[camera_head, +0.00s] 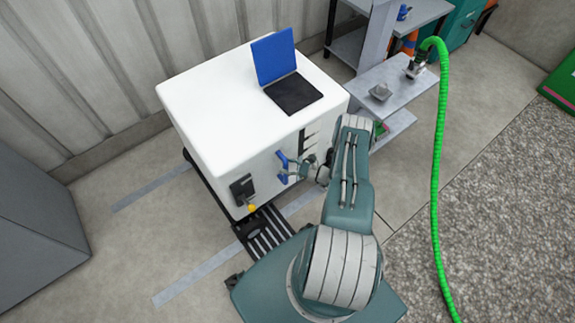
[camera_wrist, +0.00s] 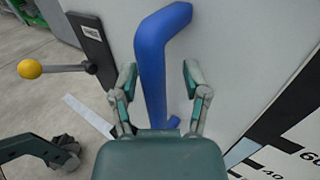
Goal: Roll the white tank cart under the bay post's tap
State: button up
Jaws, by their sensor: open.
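The white tank cart (camera_head: 225,105) stands left of centre in the head view, on a dark wheeled frame. Its blue lid (camera_head: 273,57) is raised beside a dark opening on top. A blue handle (camera_head: 282,167) is on its near face. My open gripper (camera_head: 308,168) is at this handle. In the wrist view, the blue handle (camera_wrist: 152,55) stands between the spread fingers of my gripper (camera_wrist: 159,76), with gaps visible on both sides. A yellow-knobbed lever (camera_wrist: 55,69) is to its left. I cannot clearly identify the bay post's tap; a hose fitting (camera_head: 416,67) shows at upper right.
A green hose (camera_head: 437,190) hangs from the fitting down the right side. Grey shelves (camera_head: 395,85) stand behind the cart on the right. A grey block (camera_head: 35,260) is at left. Pale strips (camera_head: 195,283) mark the floor. Rough gravel-like ground (camera_head: 500,200) lies right.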

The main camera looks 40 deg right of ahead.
jog(key=v, duration=1.2)
jog(key=shift+f, duration=0.1)
jog(key=w+a+r+n+g+y, duration=0.1)
jog(key=w+a+r+n+g, duration=0.2)
jog(key=r, duration=0.5)
jog(key=w+r+n+g, duration=0.4)
jog(key=r, duration=0.4)
jog(key=w+a+r+n+g+y, duration=0.1)
jog(key=w+a+r+n+g, duration=0.2)
jog(key=r, duration=0.5)
jog(key=s+a+r+n+g+h, duration=0.15)
jog(key=a+r+n, duration=0.3)
jog(key=r, duration=0.45)
jog(key=a+r+n+g+h, duration=0.3)
jog(key=a+r+n, duration=0.15)
jog(key=r, duration=0.35)
jog(key=s+a+r+n+t+h, duration=0.2)
jog(key=s+a+r+n+h, duration=0.2)
jog(key=s, duration=0.5)
jog(key=s+a+r+n+t+h, duration=0.3)
jog(key=s+a+r, duration=0.5)
jog(key=r, duration=0.3)
jog(key=s+n+h, duration=0.1)
jog(key=n, duration=0.1)
jog(key=shift+r+n, duration=0.25)
jog(key=shift+n, duration=0.15)
